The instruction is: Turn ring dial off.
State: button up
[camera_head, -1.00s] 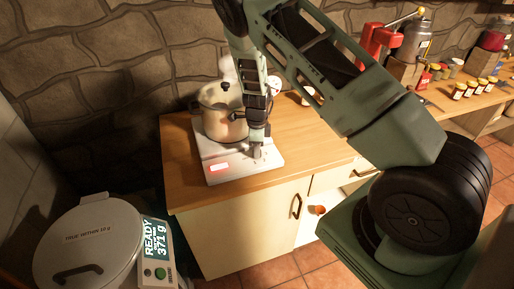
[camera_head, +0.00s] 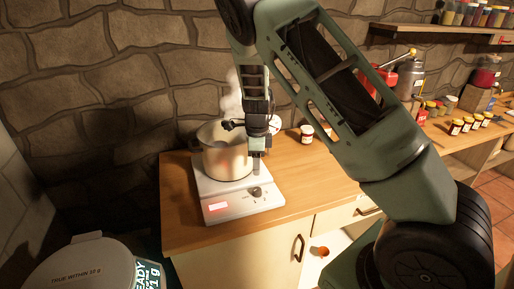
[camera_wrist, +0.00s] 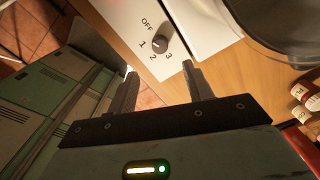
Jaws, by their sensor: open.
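The dial (camera_head: 255,192) is a dark round knob on the front right of a white hot plate (camera_head: 235,207). In the wrist view the dial (camera_wrist: 160,44) has OFF, 1, 2 and 3 printed around it; I cannot tell for sure which mark it points at. A steaming metal pot (camera_head: 228,160) stands on the hot plate. My gripper (camera_head: 257,168) is above and just behind the dial, apart from it. In the wrist view my gripper (camera_wrist: 159,75) is open and empty, with the dial beyond the gap between its fingertips.
A lit red display (camera_head: 217,207) is on the hot plate's front left. A small jar (camera_head: 307,133) stands on the wooden counter (camera_head: 300,190) to the right. A stone wall (camera_head: 90,100) is behind.

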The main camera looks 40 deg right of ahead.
notch_tip(320, 180, up, 7)
jog(key=shift+b, duration=0.3)
jog(key=shift+f, duration=0.1)
